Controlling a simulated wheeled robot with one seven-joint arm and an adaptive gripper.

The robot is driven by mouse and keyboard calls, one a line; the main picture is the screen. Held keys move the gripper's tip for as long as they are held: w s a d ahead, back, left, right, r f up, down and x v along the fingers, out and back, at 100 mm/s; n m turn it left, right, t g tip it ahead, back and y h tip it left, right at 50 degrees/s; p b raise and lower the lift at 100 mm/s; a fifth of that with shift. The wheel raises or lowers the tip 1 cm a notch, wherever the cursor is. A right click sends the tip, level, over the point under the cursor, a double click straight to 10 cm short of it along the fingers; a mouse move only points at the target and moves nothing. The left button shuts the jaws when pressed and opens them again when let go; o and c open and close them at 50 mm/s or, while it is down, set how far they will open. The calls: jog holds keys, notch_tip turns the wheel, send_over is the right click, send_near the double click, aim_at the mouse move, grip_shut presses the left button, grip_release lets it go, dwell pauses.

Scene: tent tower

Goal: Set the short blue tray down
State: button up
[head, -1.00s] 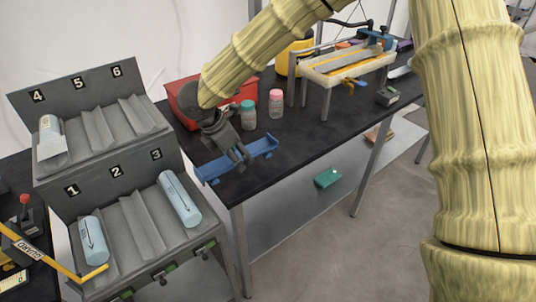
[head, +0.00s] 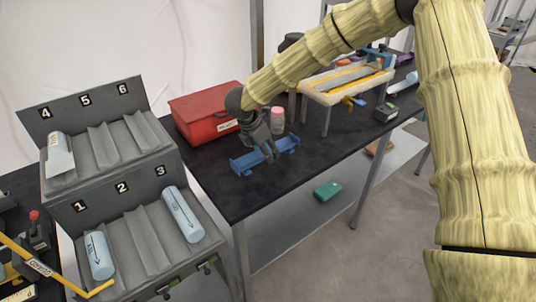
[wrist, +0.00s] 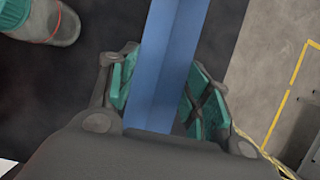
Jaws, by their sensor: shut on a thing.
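The short blue tray (head: 243,163) is a narrow trough with raised end plates, in the head view over the black table top near its front edge. My gripper (head: 269,154) is shut on the tray about its middle. In the wrist view the blue tray (wrist: 172,60) runs between my two green-padded fingers (wrist: 158,95), with the dark table top beneath. I cannot tell whether the tray touches the table or hangs just above it.
A red box (head: 205,115) stands behind the tray, and a pink-lidded jar (head: 277,120) is close behind my gripper. A grey numbered rack (head: 130,190) holding light blue rolls is at the left. The black table top (head: 225,195) is clear in front of the tray.

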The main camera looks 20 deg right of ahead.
aim_at(257, 158)
jog(key=shift+w+d, duration=0.3)
jog(key=shift+d, duration=0.05)
jog(key=shift+w+d+f+p, duration=0.15)
jog(key=shift+f+p, duration=0.75)
jog(key=shift+f, duration=0.9)
jog(key=o, duration=1.1)
jog(key=b+v, duration=0.2)
jog(key=v, duration=1)
jog(key=shift+b, duration=0.3)
